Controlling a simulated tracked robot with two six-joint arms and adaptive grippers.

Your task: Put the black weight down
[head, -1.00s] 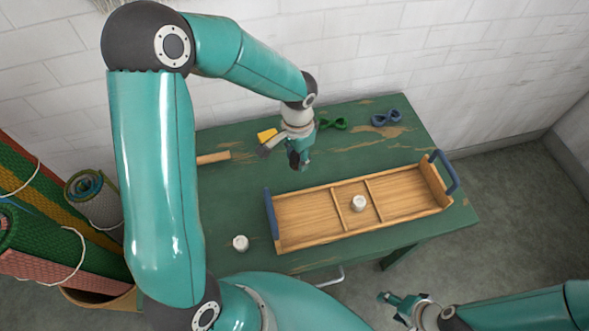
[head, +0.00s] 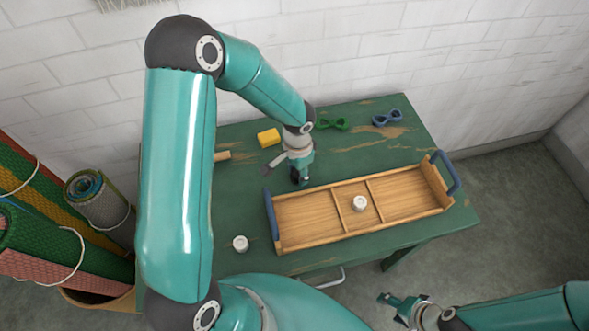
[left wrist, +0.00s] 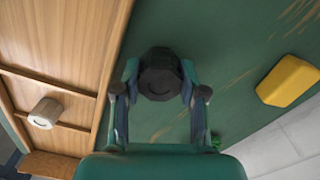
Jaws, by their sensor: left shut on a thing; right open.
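The black weight (left wrist: 160,74) is a dark, faceted piece between the fingertips of my left gripper in the left wrist view. My left gripper (head: 299,176) is shut on it, over the green table (head: 233,201) just behind the left part of the wooden tray (head: 305,217). In the head view the weight is mostly hidden by the fingers. I cannot tell whether it touches the tabletop. My right gripper (head: 391,302) is open and empty, in front of the table at the lower right.
The tray has blue end handles and three compartments; a white cylinder (head: 359,203) stands in the middle one. Another white cylinder (head: 240,243) is at the table's front left. A yellow block (head: 268,137), green skein (head: 333,124) and blue skein (head: 387,118) lie at the back.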

